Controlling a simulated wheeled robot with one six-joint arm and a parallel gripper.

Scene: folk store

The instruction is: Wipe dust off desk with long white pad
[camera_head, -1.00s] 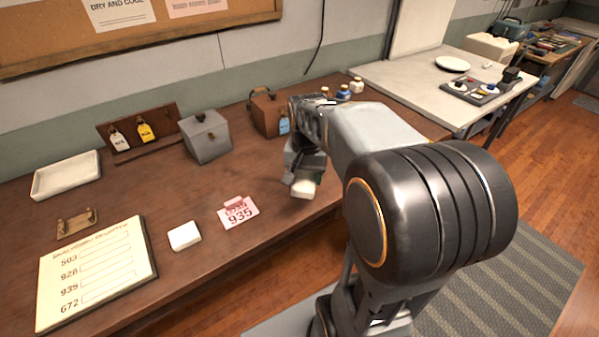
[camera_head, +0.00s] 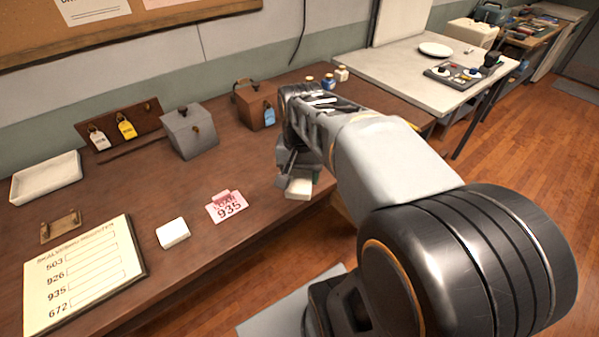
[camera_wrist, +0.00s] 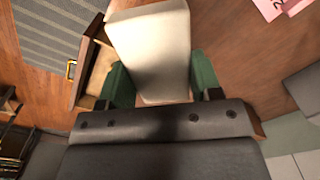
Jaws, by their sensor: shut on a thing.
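My gripper (camera_wrist: 155,88) is shut on the long white pad (camera_wrist: 152,45), with a green finger on each side of it in the wrist view. In the head view the pad (camera_head: 299,188) shows as a pale block below my gripper (camera_head: 300,172), by the front edge of the brown desk (camera_head: 190,185). I cannot tell whether the pad touches the desk top. No dust can be made out on the desk.
A pink 935 card (camera_head: 227,206), a small white block (camera_head: 173,232) and a number board (camera_head: 80,275) lie to the left. A grey box (camera_head: 190,132) and a wooden box (camera_head: 256,108) stand behind. An open drawer (camera_wrist: 97,68) juts out near the pad.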

